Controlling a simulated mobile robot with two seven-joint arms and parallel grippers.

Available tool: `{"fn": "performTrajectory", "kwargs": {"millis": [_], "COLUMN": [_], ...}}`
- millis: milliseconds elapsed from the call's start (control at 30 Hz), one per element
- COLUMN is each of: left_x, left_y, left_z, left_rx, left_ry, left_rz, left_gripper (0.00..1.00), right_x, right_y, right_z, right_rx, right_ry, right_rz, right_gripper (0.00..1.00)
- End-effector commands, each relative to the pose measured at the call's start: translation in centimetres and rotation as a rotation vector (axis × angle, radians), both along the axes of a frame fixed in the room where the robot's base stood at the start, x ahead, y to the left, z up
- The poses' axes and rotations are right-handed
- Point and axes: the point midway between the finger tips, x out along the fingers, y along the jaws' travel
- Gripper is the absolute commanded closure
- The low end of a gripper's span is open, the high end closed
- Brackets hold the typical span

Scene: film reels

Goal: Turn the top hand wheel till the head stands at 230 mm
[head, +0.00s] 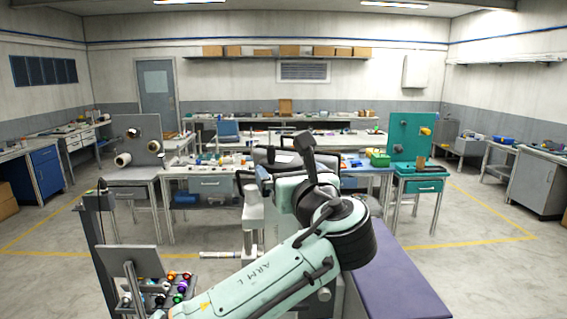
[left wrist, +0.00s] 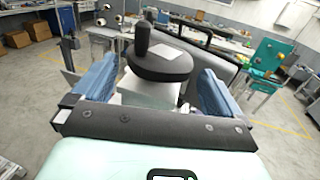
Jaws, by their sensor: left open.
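The top hand wheel (left wrist: 160,66) is a dark disc with an upright knob handle (left wrist: 143,38) on its left side and a pale label on top. It sits on a pale block in the left wrist view. My left gripper (left wrist: 158,74) is open, with one blue finger on each side of the wheel's near part and the block. I cannot tell whether either finger touches. In the head view my left gripper (head: 264,176) is largely covered by its own arm, beside a pale column (head: 252,222). No millimetre scale is readable. My right gripper is not in view.
A purple-topped bench (head: 405,285) lies at the lower right. A rack with coloured knobs (head: 172,288) and a tilted grey panel (head: 132,262) stand at the lower left. A teal board (head: 404,136) stands behind, right. Open floor lies on both sides.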

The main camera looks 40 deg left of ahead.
Motion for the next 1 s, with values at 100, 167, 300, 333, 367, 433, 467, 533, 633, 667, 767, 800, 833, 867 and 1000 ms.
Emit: {"fn": "performTrajectory", "kwargs": {"millis": [100, 167, 300, 333, 367, 433, 467, 533, 633, 667, 767, 800, 833, 867, 1000], "left_x": [1.2, 1.6, 2.2, 2.2, 2.3, 2.3, 2.4, 2.3, 2.3, 2.3, 2.3, 2.3, 2.3, 2.3, 2.3], "left_y": [1.6, 2.1, 2.9, 3.0, 3.0, 3.1, 3.1, 3.1, 3.1, 3.1, 3.1, 3.1, 3.1, 3.1, 3.2], "left_z": [0.3, 0.3, 0.2, 0.2, 0.2, 0.1, 0.1, 0.0, 0.0, 0.0, 0.0, 0.0, 0.0, 0.0, 0.0], "left_rx": [0.001, 0.0, 0.0, 0.0, 0.0, 0.001, 0.0, 0.0, 0.0, 0.0, 0.0, 0.0, 0.0, 0.0, -0.001], "left_ry": [-0.003, -0.003, -0.003, -0.003, -0.003, -0.002, -0.001, -0.001, -0.001, -0.001, -0.001, -0.001, -0.001, -0.001, -0.001], "left_rz": [0.002, 0.001, 0.0, -0.001, -0.002, -0.002, -0.002, -0.002, -0.002, -0.002, -0.001, -0.001, -0.001, -0.002, -0.012], "left_gripper": [0.0, 0.0, 0.0, 0.0, 0.0, 0.0, 0.0, 0.0, 0.03, 0.13, 0.4, 0.4, 0.4, 0.4, 0.4], "right_x": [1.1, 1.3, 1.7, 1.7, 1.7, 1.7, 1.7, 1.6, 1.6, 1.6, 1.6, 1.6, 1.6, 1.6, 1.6], "right_y": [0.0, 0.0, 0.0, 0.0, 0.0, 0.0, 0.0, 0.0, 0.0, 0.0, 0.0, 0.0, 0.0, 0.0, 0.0], "right_z": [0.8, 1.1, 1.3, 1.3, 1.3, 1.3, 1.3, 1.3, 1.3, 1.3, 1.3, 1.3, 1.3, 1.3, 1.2], "right_rx": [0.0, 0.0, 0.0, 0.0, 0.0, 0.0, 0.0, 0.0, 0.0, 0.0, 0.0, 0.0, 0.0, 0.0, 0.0], "right_ry": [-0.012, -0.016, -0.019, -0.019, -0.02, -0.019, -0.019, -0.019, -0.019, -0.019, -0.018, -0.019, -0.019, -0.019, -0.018], "right_rz": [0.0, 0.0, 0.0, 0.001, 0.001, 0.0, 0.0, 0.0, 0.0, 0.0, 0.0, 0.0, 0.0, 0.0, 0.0], "right_gripper": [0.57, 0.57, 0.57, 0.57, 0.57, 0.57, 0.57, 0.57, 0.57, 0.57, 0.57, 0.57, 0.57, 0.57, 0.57]}}
